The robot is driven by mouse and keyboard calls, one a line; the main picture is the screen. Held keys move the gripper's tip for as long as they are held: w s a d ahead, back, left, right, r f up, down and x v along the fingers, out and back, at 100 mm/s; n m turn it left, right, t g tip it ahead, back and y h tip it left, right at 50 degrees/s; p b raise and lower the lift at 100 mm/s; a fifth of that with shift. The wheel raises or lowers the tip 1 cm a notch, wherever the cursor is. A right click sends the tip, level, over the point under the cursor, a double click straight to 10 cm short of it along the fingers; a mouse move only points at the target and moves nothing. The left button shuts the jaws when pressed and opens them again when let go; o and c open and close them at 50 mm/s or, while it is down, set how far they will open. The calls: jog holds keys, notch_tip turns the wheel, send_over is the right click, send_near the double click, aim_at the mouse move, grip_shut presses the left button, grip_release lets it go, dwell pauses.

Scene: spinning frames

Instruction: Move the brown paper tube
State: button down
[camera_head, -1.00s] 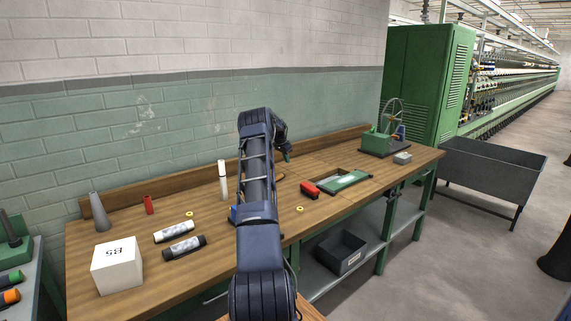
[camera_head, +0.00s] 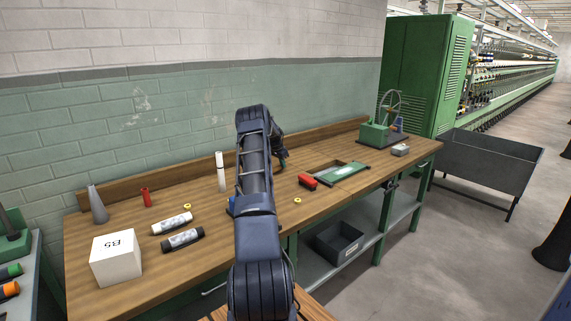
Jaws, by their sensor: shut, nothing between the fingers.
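No brown paper tube can be made out clearly now; my arm covers part of the middle of the wooden workbench (camera_head: 345,205). My gripper (camera_head: 282,163) is small and dark at the far end of my arm, over the back middle of the bench. It is shut, and I see nothing held in it. A white upright tube (camera_head: 221,172) stands just left of my arm. A blue thing (camera_head: 231,205) is mostly hidden behind the arm.
On the left are a white box (camera_head: 115,259), a grey cone (camera_head: 97,206), a red spool (camera_head: 146,197), a white roll (camera_head: 172,223) and a black roll (camera_head: 183,240).

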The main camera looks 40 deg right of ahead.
jog(key=shift+a, duration=0.2)
jog(key=a, duration=2)
jog(key=shift+a, duration=0.1)
